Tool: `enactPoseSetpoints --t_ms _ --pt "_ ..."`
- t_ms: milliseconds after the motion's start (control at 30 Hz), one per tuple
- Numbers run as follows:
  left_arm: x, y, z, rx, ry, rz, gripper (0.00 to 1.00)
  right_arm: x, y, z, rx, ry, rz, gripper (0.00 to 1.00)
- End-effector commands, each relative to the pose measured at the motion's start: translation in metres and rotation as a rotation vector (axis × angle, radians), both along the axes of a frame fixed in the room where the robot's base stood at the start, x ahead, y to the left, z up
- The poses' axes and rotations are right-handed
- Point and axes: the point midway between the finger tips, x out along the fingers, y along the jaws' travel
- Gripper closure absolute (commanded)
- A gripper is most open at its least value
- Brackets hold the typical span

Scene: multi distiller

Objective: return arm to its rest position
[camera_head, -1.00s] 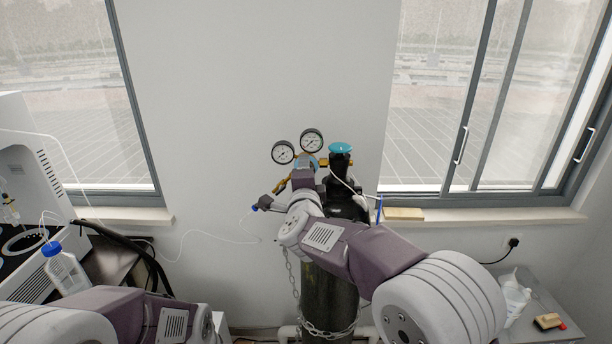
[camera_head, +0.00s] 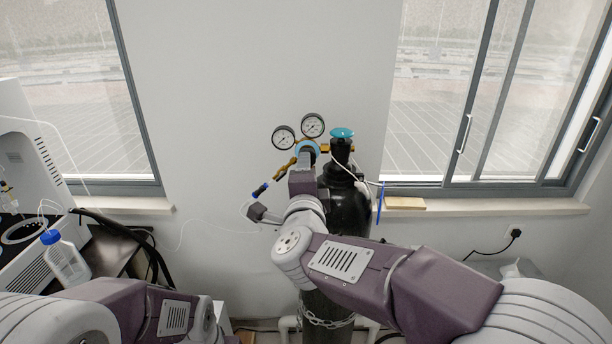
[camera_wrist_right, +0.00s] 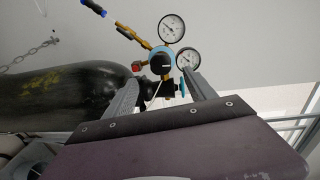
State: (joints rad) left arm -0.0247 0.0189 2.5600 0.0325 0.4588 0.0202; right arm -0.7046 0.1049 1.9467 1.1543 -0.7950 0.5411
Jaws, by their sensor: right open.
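My right arm (camera_head: 345,263) comes in from the lower right of the head view and bends up in front of the black gas cylinder (camera_head: 348,215). Its gripper end (camera_head: 302,178) is just below the regulator's light-blue knob (camera_head: 307,149); the fingertips are hard to make out there. In the right wrist view the right gripper (camera_wrist_right: 163,76) is open, with nothing held between its two grey fingers. The regulator (camera_wrist_right: 160,62) shows beyond the fingertips. My left arm (camera_head: 165,312) lies low at the bottom left of the head view. Its gripper is not visible.
Two pressure gauges (camera_head: 298,132) and a teal valve cap (camera_head: 342,133) top the cylinder, with a chain (camera_head: 328,320) around it. A white machine (camera_head: 25,150) and a blue-capped bottle (camera_head: 65,260) stand at left. A wooden block (camera_head: 404,203) lies on the windowsill.

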Motion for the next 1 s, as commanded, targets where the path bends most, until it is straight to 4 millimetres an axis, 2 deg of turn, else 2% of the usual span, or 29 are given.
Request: enactPoseSetpoints --t_ms 100,167,267,300,333,367,400,433,467,500,533,600,667,700,800,833,900,1000 --pt "0.0 0.0 0.0 0.0 0.0 0.0 1.0 0.001 -0.002 0.0 0.0 0.0 -0.005 0.36" --pt "0.0 0.0 0.0 0.0 0.0 0.0 1.0 0.006 -0.016 0.001 0.001 -0.001 -0.033 0.36" --pt "0.0 0.0 0.0 0.0 0.0 0.0 1.0 0.021 -0.075 0.0 -0.003 0.001 -0.151 0.36" --pt "0.0 0.0 0.0 0.0 0.0 0.0 1.0 0.025 -0.111 -0.007 -0.034 0.011 -0.211 0.36" --pt "0.0 0.0 0.0 0.0 0.0 0.0 1.0 0.027 -0.139 -0.019 -0.091 0.037 -0.231 0.36" --pt "0.0 0.0 0.0 0.0 0.0 0.0 1.0 0.026 -0.161 -0.041 -0.177 0.093 -0.213 0.36" --pt "0.0 0.0 0.0 0.0 0.0 0.0 1.0 0.02 -0.175 -0.077 -0.307 0.195 -0.141 0.36" --pt "0.0 0.0 0.0 0.0 0.0 0.0 1.0 0.012 -0.181 -0.104 -0.393 0.275 -0.075 0.36" --pt "0.0 0.0 0.0 0.0 0.0 0.0 1.0 0.002 -0.183 -0.13 -0.469 0.351 -0.005 0.36" --pt "0.0 0.0 0.0 0.0 0.0 0.0 1.0 -0.016 -0.185 -0.163 -0.562 0.453 0.091 0.36" --pt "0.0 0.0 0.0 0.0 0.0 0.0 1.0 -0.031 -0.185 -0.187 -0.624 0.525 0.166 0.36" --pt "0.0 0.0 0.0 0.0 0.0 0.0 1.0 -0.074 -0.184 -0.236 -0.753 0.688 0.35 0.36" --pt "0.0 0.0 0.0 0.0 0.0 0.0 1.0 -0.114 -0.182 -0.27 -0.845 0.809 0.512 0.36" --pt "0.0 0.0 0.0 0.0 0.0 0.0 1.0 -0.14 -0.18 -0.288 -0.901 0.877 0.619 0.36" --pt "0.0 0.0 0.0 0.0 0.0 0.0 1.0 -0.196 -0.179 -0.316 -1.013 1.011 0.856 0.36" --pt "0.0 0.0 0.0 0.0 0.0 0.0 1.0 -0.209 -0.18 -0.321 -1.037 1.041 0.913 0.36" --pt "0.0 0.0 0.0 0.0 0.0 0.0 1.0 -0.232 -0.183 -0.327 -1.083 1.093 1.021 0.36" --pt "0.0 0.0 0.0 0.0 0.0 0.0 1.0 -0.248 -0.185 -0.329 -1.108 1.126 1.105 0.36"
